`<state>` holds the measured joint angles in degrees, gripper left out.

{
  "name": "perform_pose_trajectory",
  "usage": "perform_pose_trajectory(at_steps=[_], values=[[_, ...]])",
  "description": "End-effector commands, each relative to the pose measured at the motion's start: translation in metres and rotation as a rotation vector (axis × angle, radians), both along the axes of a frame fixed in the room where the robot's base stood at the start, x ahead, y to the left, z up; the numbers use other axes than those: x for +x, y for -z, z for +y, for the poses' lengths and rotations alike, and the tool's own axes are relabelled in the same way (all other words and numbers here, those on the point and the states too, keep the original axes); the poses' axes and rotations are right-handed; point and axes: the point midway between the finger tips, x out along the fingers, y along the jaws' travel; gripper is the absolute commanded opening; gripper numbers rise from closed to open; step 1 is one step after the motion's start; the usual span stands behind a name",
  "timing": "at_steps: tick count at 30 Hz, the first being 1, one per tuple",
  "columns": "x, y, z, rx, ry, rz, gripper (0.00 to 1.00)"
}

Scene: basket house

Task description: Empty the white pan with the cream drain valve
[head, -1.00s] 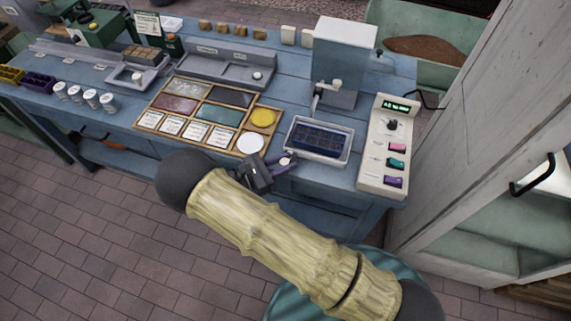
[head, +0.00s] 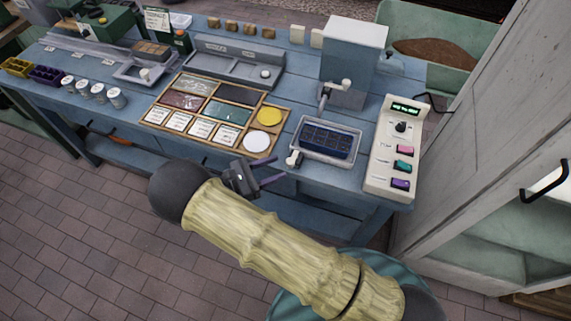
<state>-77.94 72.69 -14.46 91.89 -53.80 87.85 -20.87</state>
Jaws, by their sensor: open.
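The white pan (head: 357,155) stands near the table's front edge, below the tap of a grey tank. A dark blue compartmented tray (head: 326,139) sits inside it. Whether liquid is in the pan cannot be made out. The cream drain valve (head: 294,158) sticks out at the pan's left front corner. My gripper (head: 279,170) is open and empty, just left of and in front of the valve, with a small gap between them. Its purple-grey fingers point right, toward the valve.
A grey tank (head: 352,60) with a cream tap stands behind the pan. A control box (head: 394,150) with coloured switches is to its right. A wooden case of coloured panels (head: 217,110) lies left. A cabinet door (head: 470,110) stands at the right.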

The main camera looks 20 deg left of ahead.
Motion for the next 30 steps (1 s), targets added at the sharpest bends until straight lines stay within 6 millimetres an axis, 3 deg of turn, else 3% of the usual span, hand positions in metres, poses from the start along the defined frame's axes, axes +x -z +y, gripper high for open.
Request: perform_pose_trajectory(at_steps=[16, 21, 30], values=[[-0.067, 0.002, 0.082, 0.002, -0.002, -0.001, 0.44], [-0.076, 0.001, 0.092, 0.000, 0.000, 0.001, 0.44], [-0.076, 0.000, 0.092, 0.001, 0.002, 0.001, 0.44]])
